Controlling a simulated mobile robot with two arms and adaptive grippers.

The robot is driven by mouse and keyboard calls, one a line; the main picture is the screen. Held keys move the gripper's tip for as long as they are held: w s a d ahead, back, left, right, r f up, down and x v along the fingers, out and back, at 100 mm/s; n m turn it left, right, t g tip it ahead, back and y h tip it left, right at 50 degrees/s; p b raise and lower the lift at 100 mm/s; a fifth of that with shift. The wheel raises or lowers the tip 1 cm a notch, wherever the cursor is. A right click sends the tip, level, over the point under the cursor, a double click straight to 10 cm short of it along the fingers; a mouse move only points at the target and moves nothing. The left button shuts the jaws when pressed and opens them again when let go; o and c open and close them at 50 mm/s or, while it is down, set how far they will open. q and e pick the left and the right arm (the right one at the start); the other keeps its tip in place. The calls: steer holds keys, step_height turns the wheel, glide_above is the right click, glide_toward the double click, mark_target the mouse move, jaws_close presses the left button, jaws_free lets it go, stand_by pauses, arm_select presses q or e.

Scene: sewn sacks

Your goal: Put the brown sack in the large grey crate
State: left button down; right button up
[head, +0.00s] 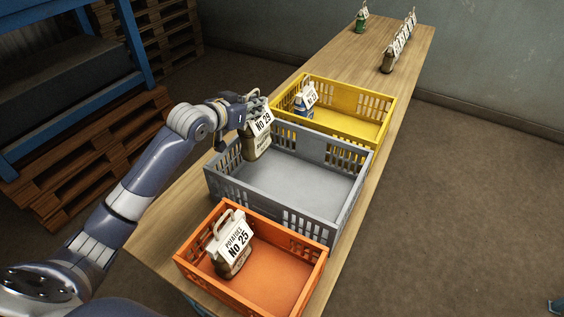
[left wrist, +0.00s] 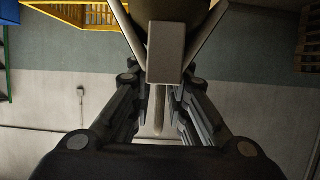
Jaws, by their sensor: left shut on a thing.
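A brown sack (head: 257,146) with a white top marked "No 29" hangs upright from my left gripper (head: 251,97), which is shut on its top. The sack is at the far left corner of the large grey crate (head: 284,217), its lower part appearing inside the walls. I cannot tell whether its base touches the crate floor. The rest of the grey crate floor is bare. In the left wrist view, the fingers of my left gripper (left wrist: 158,115) close around a thin pale piece, perhaps the sack's handle. My right gripper is not in view.
An orange crate (head: 245,293) in front holds a brown sack (head: 232,247) marked "No 25". A yellow crate (head: 347,95) behind holds a blue and white sack (head: 304,103). A green sack (head: 360,22) and several brown sacks (head: 389,60) stand at the table's far end.

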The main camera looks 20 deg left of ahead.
mark_target(255, 126)
arm_select(q)
step_height(255, 126, down, 4)
steer(key=shift+a+r, duration=0.1)
step_height(255, 126, down, 3)
steer(key=shift+p, duration=0.45)
steer(key=shift+f, duration=0.6)
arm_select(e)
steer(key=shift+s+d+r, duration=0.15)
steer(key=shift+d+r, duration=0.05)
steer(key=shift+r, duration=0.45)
arm_select(q)
steer(key=shift+f, duration=0.55)
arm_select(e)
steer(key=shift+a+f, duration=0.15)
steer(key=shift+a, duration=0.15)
arm_select(q)
steer(key=c, duration=1.6)
jaws_free()
steer(key=shift+s+f, duration=0.1)
steer(key=shift+f, duration=0.05)
steer(key=shift+o, duration=0.3)
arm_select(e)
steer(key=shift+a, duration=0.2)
